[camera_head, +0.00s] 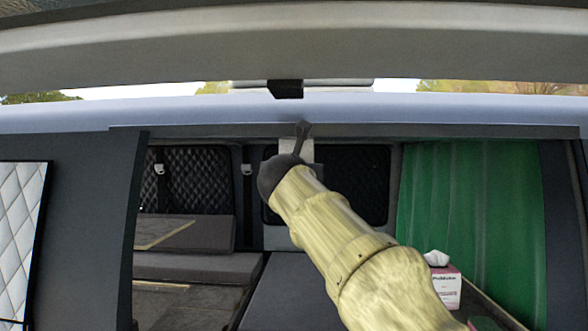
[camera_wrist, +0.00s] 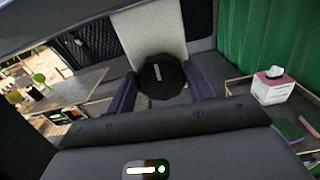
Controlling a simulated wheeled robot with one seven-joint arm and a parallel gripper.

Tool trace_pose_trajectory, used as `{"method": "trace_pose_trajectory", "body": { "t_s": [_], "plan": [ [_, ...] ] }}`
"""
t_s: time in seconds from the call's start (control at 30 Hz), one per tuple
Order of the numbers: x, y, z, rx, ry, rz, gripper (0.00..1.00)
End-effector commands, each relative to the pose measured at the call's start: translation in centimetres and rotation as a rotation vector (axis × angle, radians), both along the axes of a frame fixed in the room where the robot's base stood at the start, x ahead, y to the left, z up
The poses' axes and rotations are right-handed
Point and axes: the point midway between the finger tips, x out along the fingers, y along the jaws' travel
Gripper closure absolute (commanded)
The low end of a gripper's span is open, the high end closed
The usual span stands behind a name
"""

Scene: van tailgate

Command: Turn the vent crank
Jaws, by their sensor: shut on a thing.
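In the wrist view the vent crank shows as a dark, many-sided knob (camera_wrist: 165,82) with a small light bar on its face, in front of a pale upright panel (camera_wrist: 150,35). My gripper (camera_wrist: 160,92) has one dark finger on each side of the knob and is shut on it. In the head view my arm reaches up from the lower right, and my gripper (camera_head: 302,138) is at the top of the van's rear opening. The crank is not clear there; my wrist and gripper hide that spot.
The raised tailgate (camera_head: 300,50) spans the top. A green curtain (camera_head: 470,220) hangs at the right, with a tissue box (camera_head: 447,289) below it. Grey cushions (camera_head: 195,267) lie at the left. A quilted panel (camera_head: 20,235) stands at the far left.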

Motion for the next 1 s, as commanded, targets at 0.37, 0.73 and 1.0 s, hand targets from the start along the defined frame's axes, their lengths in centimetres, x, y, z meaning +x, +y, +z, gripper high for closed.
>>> {"method": "trace_pose_trajectory", "body": {
  "t_s": [0.37, 0.73, 1.0],
  "plan": [
    [0.02, -0.15, -0.13, 0.225, -0.006, -0.001, 0.70],
    [0.00, -0.32, -0.23, 0.571, -0.019, 0.001, 0.70],
    [-0.02, -0.46, -0.33, 0.827, -0.029, 0.000, 0.70]
  ]
}}
